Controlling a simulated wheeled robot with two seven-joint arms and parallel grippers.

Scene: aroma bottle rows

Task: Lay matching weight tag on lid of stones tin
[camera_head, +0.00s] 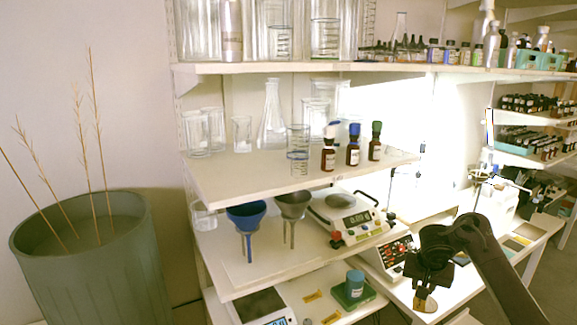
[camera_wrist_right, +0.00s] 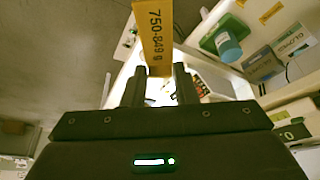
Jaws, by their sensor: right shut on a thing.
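My right gripper (camera_head: 428,292) is at the lower right of the head view, out in front of the shelves. In the right wrist view my right gripper (camera_wrist_right: 158,85) is shut on a yellow tag (camera_wrist_right: 154,38) printed "750-849 g", which sticks out beyond the fingertips. A teal tin (camera_head: 355,283) stands upright on a green base on the low shelf, left of my right gripper and apart from it. The tin (camera_wrist_right: 228,45) also shows in the right wrist view, right of the held tag. I cannot read any label on it. My left gripper is out of view.
Two other yellow tags (camera_head: 313,296) (camera_head: 331,318) lie on the low shelf near a scale (camera_head: 260,306). Above are two funnels (camera_head: 247,217) (camera_head: 292,205), a balance (camera_head: 345,214) and brown bottles (camera_head: 353,150). A large planter (camera_head: 95,265) stands at the left.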

